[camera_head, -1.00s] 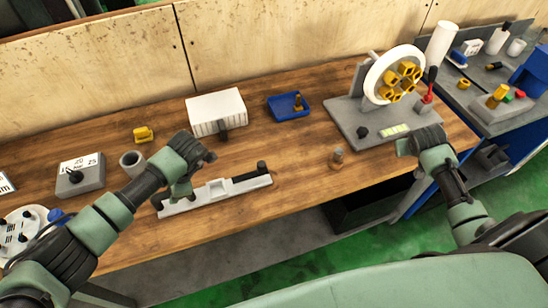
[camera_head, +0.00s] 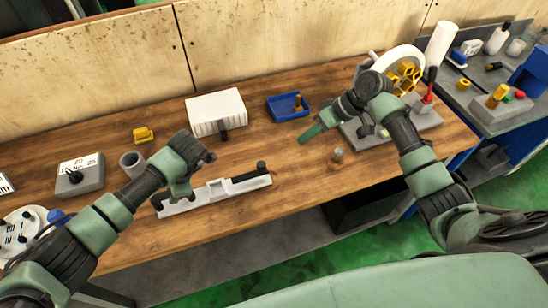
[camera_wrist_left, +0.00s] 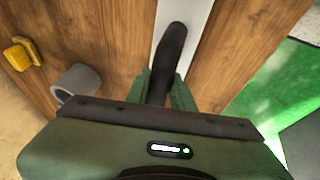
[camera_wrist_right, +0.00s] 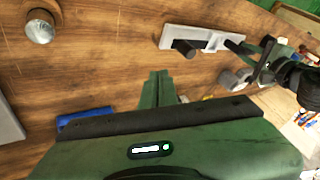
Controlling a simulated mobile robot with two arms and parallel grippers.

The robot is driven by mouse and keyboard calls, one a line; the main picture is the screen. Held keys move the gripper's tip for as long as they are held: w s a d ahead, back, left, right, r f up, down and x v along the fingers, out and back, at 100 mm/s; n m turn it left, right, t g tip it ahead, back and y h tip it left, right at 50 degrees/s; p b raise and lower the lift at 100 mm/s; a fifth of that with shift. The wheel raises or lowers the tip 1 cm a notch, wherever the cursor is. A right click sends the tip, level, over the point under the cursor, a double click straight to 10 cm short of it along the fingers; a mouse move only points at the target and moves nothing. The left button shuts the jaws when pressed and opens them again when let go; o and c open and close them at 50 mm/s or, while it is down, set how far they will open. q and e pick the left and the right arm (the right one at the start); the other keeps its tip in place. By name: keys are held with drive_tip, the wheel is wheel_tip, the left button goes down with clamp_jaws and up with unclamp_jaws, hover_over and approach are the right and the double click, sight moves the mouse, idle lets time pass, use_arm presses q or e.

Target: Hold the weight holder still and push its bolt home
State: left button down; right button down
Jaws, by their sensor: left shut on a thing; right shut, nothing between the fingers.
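The weight holder appears to be the long pale bar (camera_head: 205,198) at the table's front. It has a dark upright knob or bolt end (camera_head: 262,167) at its right. It also shows in the right wrist view (camera_wrist_right: 217,34), with a dark cylinder (camera_wrist_right: 186,47) sticking out. My left gripper (camera_head: 180,193) is shut on the dark handle (camera_wrist_left: 172,50) at the bar's left part; the fingers straddle it in the left wrist view. My right gripper (camera_head: 304,137) is shut and empty above the table, right of the bar and apart from it.
A blue tray (camera_head: 283,110) and white box (camera_head: 215,106) stand behind the bar. A small metal cylinder (camera_head: 336,158) stands below my right forearm. The wheel fixture (camera_head: 430,118) is partly hidden behind my right arm. A grey cup (camera_head: 131,166) stands left.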

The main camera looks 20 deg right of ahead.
drive_tip(key=shift+f, duration=0.1)
approach(257, 173)
drive_tip(key=w+d+f, duration=0.3)
drive_tip(key=shift+w+d+f, duration=0.25)
drive_tip(key=shift+w+f, duration=0.05)
drive_tip(key=shift+s+a+r, duration=0.1)
drive_tip(key=shift+s+a, duration=0.1)
drive_tip(key=shift+a, duration=0.4)
drive_tip(key=shift+s+a, duration=0.2)
drive_tip(key=shift+a, duration=0.4)
drive_tip(key=shift+s+a, duration=0.15)
drive_tip(key=shift+a, duration=0.45)
drive_tip(key=shift+a, duration=2.65)
use_arm(q)
drive_tip(key=shift+d, duration=0.1)
